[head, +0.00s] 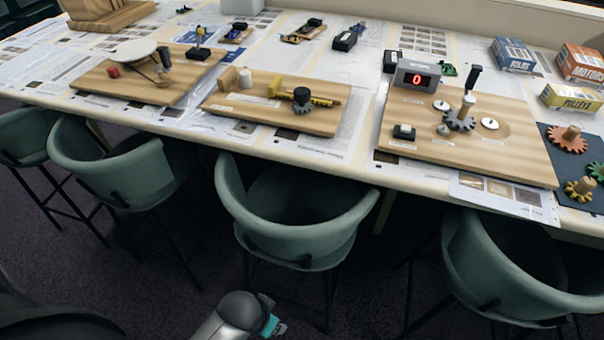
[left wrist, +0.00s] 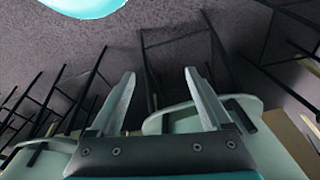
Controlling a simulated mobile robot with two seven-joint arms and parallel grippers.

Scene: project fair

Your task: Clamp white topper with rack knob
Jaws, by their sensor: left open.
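On the middle wooden board (head: 225,103), a small block with a white face (head: 245,79), which looks like the white topper, stands at the left near a wooden block (head: 228,78). To its right lies a yellow rack (head: 326,101), with a dark knob (head: 301,95) above a grey gear (head: 302,107). A visible gap separates the white topper from the rack. My left gripper (head: 272,326) is low in front of the chairs, far from the board. In the left wrist view its two fingers (left wrist: 160,73) are apart and empty. My right gripper is not seen.
Green chairs (head: 295,240) stand along the table's front edge, between my left gripper and the board. The left board (head: 100,85) holds a white disc, and the right board (head: 455,150) a gear and a red display (head: 417,75). Papers cover the table.

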